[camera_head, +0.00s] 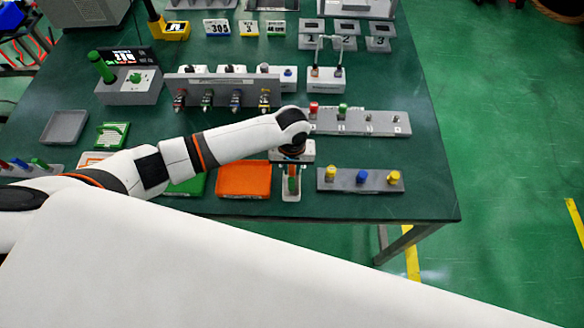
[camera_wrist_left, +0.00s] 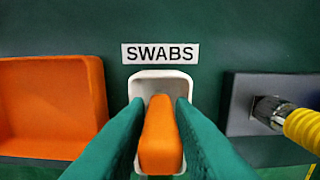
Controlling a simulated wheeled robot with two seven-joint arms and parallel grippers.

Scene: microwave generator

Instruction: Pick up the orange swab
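The orange swab (camera_wrist_left: 161,140) stands in a white holder (camera_wrist_left: 160,76) under a label reading SWABS, in the left wrist view. The green fingers of my left gripper (camera_wrist_left: 160,112) reach down on either side of the swab, very close to it. I cannot tell whether they press on it. In the head view my left gripper (camera_head: 291,178) is at the front edge of the table, over the swab holder. My right gripper is not in view.
An orange tray (camera_head: 243,180) is just left of the holder. A grey block with yellow and blue connectors (camera_head: 360,180) is just right. Behind stand a rack with valves (camera_head: 222,92) and a grey strip with red and green plugs (camera_head: 360,121). The green table (camera_head: 425,190) is bare at its right edge.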

